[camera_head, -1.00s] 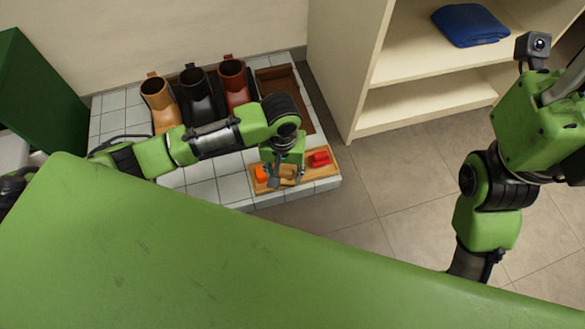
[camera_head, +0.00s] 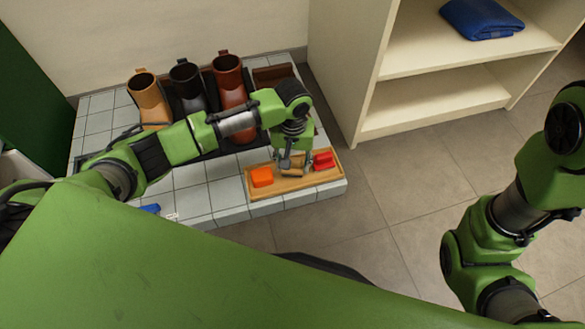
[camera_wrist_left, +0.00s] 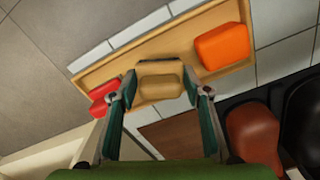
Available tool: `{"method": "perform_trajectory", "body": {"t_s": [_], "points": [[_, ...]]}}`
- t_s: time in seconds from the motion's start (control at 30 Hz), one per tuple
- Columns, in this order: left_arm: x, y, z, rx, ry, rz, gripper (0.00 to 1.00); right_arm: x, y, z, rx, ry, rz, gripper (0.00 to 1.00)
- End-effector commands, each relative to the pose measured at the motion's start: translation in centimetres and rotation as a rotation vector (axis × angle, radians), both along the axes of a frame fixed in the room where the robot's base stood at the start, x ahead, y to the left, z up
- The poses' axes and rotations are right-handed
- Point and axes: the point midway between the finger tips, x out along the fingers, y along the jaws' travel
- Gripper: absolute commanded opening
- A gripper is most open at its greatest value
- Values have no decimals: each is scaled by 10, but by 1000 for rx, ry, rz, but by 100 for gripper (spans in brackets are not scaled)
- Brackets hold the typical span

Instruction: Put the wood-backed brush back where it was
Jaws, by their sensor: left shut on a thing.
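The wood-backed brush (camera_head: 292,173) is a tan block. In the left wrist view the brush (camera_wrist_left: 160,82) lies between the two fingers of my left gripper (camera_wrist_left: 160,95), which is shut on it. In the head view my left gripper (camera_head: 294,162) points down at the middle of a shallow wooden tray (camera_head: 270,192). The brush is at the tray's middle, between an orange block (camera_head: 262,177) and a red item (camera_head: 323,160). I cannot tell whether it touches the tray floor. My right arm shows at the right, but its gripper is out of view.
The tray is on a white tiled platform (camera_head: 218,194). Brown, black and reddish boots (camera_head: 229,85) stand behind my left arm. A cream shelf (camera_head: 430,100) with a folded blue cloth (camera_head: 482,18) is to the right. A blue item (camera_head: 150,209) shows at the platform's front left.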

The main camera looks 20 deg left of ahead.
Motion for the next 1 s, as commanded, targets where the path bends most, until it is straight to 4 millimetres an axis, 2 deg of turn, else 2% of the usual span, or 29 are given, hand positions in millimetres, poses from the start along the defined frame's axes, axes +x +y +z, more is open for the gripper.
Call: {"method": "perform_trajectory", "body": {"t_s": [0.03,0.07,0.4,0.43,0.5,0.87,0.9,1.0], "points": [[0,1,-11,0,-1,1,24,-3,0,-8,0,-8,0,37],[0,1,-13,0,-1,1,24,-4,0,-8,0,-10,0,37],[0,1,-12,1,1,2,24,-4,0,-2,0,-10,0,37],[0,1,-13,1,1,2,46,-4,0,-2,0,-10,0,37],[0,1,-13,1,0,1,61,-4,0,-3,-1,-11,0,37],[0,1,-12,0,-1,1,61,-4,0,-5,-1,-11,0,37],[0,1,-10,0,-2,1,61,-4,0,-6,-1,-11,0,37],[0,0,5,-1,-2,1,61,-4,0,6,0,-11,1,37]]}}
